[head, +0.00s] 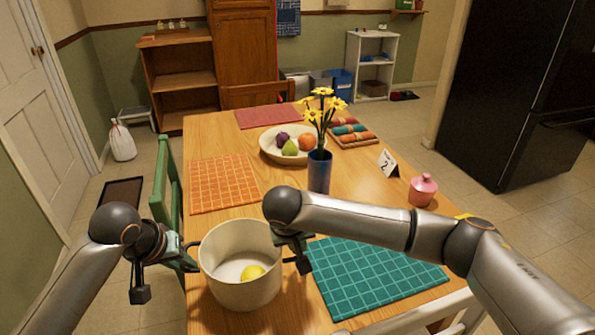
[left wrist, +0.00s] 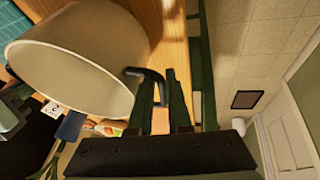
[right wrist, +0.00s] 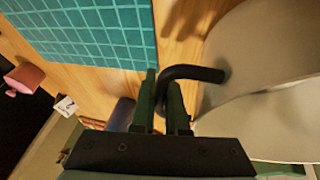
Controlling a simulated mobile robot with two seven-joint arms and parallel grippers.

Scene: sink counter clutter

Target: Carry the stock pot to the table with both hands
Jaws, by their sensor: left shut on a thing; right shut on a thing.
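The stock pot (head: 214,272) is cream-coloured, with a yellow round thing (head: 252,272) inside it. It is at the near left end of the wooden table (head: 222,130) in the head view. My left gripper (head: 188,262) is shut on its dark left handle (left wrist: 148,80). My right gripper (head: 297,250) is shut on its right handle, a dark bar (right wrist: 190,74) in the right wrist view. The pot looks upright. Shadow shows on the wood beside it in the wrist views; I cannot tell whether its base touches the table.
A teal placemat (head: 370,275) lies right of the pot and an orange placemat (head: 222,183) behind it. A blue vase (head: 319,172) with yellow flowers, a fruit bowl (head: 270,153), a number card (head: 388,162) and a pink jar (head: 423,190) stand on the table. A green chair (head: 167,180) is at left.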

